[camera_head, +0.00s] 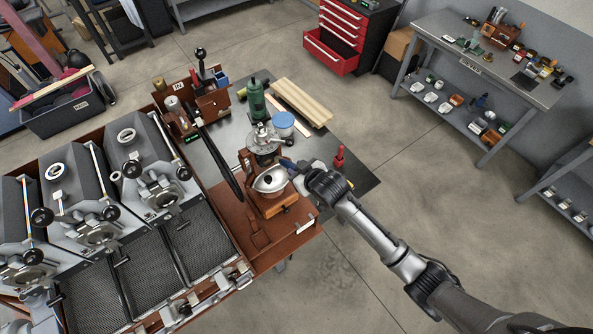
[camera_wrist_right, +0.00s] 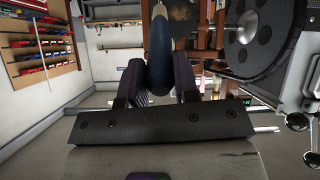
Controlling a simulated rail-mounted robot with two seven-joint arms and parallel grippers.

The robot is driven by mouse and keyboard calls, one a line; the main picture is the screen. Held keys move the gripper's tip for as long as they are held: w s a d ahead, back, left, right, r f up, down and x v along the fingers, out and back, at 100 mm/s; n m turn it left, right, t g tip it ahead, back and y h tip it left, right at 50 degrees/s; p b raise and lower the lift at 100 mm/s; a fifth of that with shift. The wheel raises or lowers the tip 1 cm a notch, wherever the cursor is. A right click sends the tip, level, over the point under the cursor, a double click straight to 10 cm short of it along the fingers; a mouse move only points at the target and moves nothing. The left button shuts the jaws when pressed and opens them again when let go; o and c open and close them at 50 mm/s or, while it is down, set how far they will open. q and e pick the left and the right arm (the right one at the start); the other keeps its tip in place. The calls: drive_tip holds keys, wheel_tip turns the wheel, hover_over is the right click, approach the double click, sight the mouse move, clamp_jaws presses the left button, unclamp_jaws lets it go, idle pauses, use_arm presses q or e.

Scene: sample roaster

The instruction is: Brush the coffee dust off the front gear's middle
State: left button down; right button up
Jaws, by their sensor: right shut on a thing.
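My right gripper (camera_head: 298,167) is shut on a blue-handled brush (camera_head: 287,163), beside the wooden stand with a silver bowl-shaped part (camera_head: 270,181). In the right wrist view, the brush's dark blue handle (camera_wrist_right: 158,58) stands upright between the two fingers of the gripper (camera_wrist_right: 159,78). Its tip is near the top edge, and I cannot tell whether it touches anything. A dark round plate with tan specks (camera_wrist_right: 183,10) shows just right of the tip, partly cut off. A large dark holed wheel (camera_wrist_right: 262,38) is at upper right. The left gripper is not in view.
The roaster bank (camera_head: 90,210) fills the left side. A green bottle (camera_head: 256,98), a blue-lidded tub (camera_head: 283,124) and wooden boards (camera_head: 300,102) stand behind the stand. A red bottle (camera_head: 340,157) is close to my right wrist. Open floor (camera_head: 400,170) lies to the right.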

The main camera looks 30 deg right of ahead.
drive_tip(key=a, duration=0.4)
drive_tip(key=s+a, duration=0.1)
drive_tip(key=a, duration=0.1)
idle(0.6)
drive_tip(key=s+d, duration=0.1)
drive_tip(key=s, duration=0.5)
idle(0.4)
drive_tip(key=shift+d, duration=0.1)
drive_tip(key=s, duration=0.3)
drive_tip(key=shift+d, duration=0.2)
idle(0.4)
drive_tip(key=shift+w, duration=0.15)
